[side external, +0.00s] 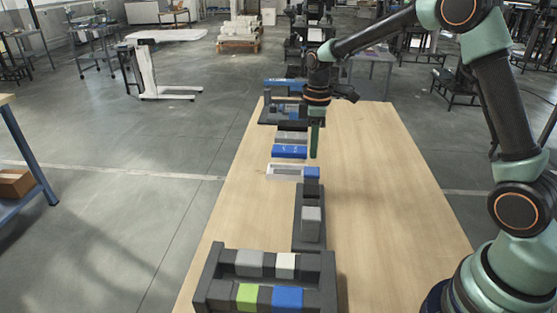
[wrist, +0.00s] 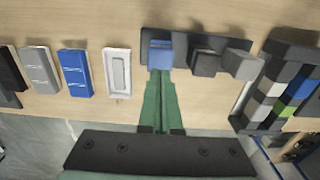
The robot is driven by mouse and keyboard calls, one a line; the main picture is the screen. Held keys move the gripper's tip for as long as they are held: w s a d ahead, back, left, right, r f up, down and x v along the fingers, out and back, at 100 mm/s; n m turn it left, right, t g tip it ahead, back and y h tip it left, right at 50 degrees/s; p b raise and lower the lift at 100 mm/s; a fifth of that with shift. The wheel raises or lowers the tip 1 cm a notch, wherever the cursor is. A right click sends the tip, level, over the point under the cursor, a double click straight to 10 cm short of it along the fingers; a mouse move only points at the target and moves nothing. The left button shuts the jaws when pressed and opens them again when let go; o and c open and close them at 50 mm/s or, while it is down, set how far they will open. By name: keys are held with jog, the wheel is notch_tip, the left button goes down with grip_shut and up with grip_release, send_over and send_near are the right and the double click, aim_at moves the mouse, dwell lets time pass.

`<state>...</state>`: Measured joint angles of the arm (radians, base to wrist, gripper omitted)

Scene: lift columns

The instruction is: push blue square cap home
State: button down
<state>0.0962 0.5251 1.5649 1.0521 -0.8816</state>
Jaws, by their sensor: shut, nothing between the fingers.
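The blue square cap (side external: 312,172) sits on top of a dark column at the far end of a dark base (side external: 299,225). It also shows in the wrist view (wrist: 159,55), at the left end of the base. My gripper (side external: 314,154) points down with its green fingers shut and empty. In the side view its tips are just above and beyond the cap; in the wrist view the fingertips (wrist: 161,75) overlap the cap's lower edge. I cannot tell whether they touch it. The cap's underside is hidden.
A dark block (wrist: 205,63) and a grey-topped block (wrist: 238,63) stand along the base. A white tray (side external: 270,173), blue case (side external: 289,151) and grey case (side external: 291,137) lie beyond. A rack (side external: 328,272) of coloured blocks stands nearest. The table's right side is clear.

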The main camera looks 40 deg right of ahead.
aim_at(312, 171)
notch_tip(312, 171, up, 5)
jog(key=shift+f, duration=0.1)
dwell(0.4)
dwell(0.3)
jog(key=s+a+r+m+t, duration=0.2)
jog(key=s+r+m, duration=0.1)
jog(key=s, duration=0.5)
jog(key=s+a+r+m+t, duration=0.2)
jog(key=s+r+m+t, duration=0.1)
jog(key=s, duration=0.6)
jog(key=r+m, duration=0.1)
jog(key=m, duration=0.1)
jog(key=shift+s+a+m+t, duration=0.2)
jog(key=shift+m+t, duration=0.1)
jog(key=shift+m, duration=0.1)
jog(key=shift+r, duration=0.1)
